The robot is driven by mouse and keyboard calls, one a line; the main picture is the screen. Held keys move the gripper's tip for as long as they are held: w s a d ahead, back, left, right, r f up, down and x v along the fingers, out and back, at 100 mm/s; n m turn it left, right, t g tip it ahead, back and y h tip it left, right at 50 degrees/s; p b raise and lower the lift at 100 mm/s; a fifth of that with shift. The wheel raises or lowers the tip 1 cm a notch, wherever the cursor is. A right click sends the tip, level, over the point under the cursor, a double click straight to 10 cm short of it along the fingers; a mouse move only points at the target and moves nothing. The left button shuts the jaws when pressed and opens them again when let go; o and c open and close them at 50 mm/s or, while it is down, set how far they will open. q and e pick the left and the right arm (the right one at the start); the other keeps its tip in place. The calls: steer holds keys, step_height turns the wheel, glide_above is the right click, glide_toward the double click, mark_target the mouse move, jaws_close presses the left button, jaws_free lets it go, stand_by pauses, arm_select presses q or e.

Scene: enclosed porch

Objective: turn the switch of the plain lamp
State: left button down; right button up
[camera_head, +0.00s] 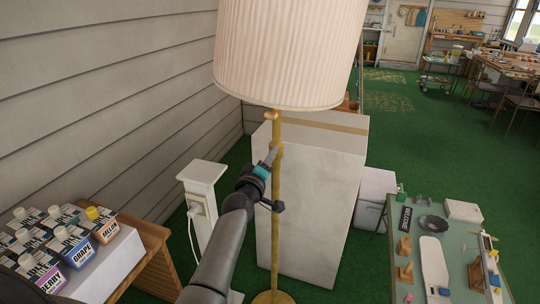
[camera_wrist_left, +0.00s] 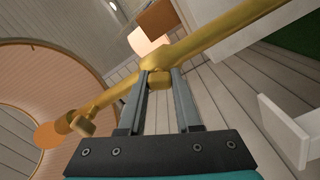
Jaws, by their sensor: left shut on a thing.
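The lamp has a brass pole (camera_head: 276,235) and a pale pleated shade (camera_head: 288,50) at the top middle of the head view. My left gripper (camera_head: 272,156) reaches up from below to a thicker joint on the pole, under the shade. In the left wrist view the brass pole (camera_wrist_left: 225,38) runs diagonally past my left gripper (camera_wrist_left: 160,80). Its two fingers are shut on a small brass knob (camera_wrist_left: 158,77) on the pole. Another brass knob (camera_wrist_left: 85,124) sits closer to the shade. My right gripper is not in view.
A white box (camera_head: 318,190) stands close behind the pole. A white post with an outlet (camera_head: 203,205) is to the left. A green table (camera_head: 440,270) with tools is at right. Green floor is open beyond.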

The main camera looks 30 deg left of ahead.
arm_select(q)
steer(key=n, duration=0.5)
steer(key=shift+f+p, duration=0.1)
steer(key=shift+p, duration=0.2)
steer(key=shift+n, duration=0.4)
steer(key=c, duration=0.6)
jaws_free()
steer(key=p+v, duration=0.2)
steer(key=v, duration=1.3)
